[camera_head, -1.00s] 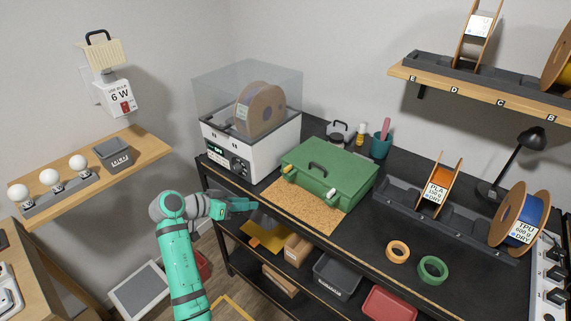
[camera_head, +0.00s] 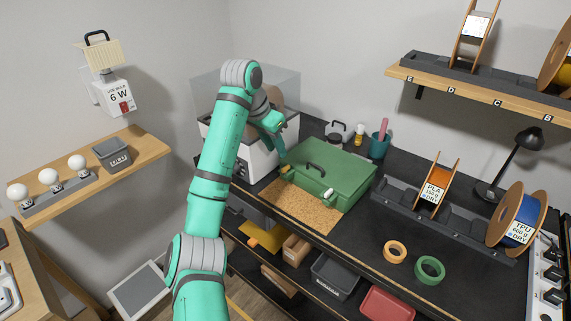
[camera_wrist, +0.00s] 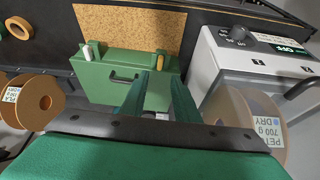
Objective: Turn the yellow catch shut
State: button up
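The green case (camera_head: 330,178) lies closed on the dark workbench. Its yellow catch (camera_head: 287,170) is at the left end of its front edge, and its white catch (camera_head: 327,193) is at the right end. In the wrist view the green case (camera_wrist: 110,85) appears turned round, with the yellow catch (camera_wrist: 160,61) at right and the white catch (camera_wrist: 88,52) at left. My gripper (camera_head: 281,150) is above the case's left end, near the yellow catch and apart from it. In the wrist view my gripper (camera_wrist: 160,76) has its fingers apart with nothing between them.
A white dryer (camera_head: 252,155) with a clear hood and a spool stands close left of the case. A cork mat (camera_head: 300,208) lies in front of it. A dark spool rack (camera_head: 455,225) stands to the right. A teal cup (camera_head: 379,146) is behind.

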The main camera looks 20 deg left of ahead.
aim_at(285, 167)
jog(key=x, duration=0.9)
jog(key=shift+w+f, duration=0.1)
jog(key=shift+f, duration=0.1)
grip_shut()
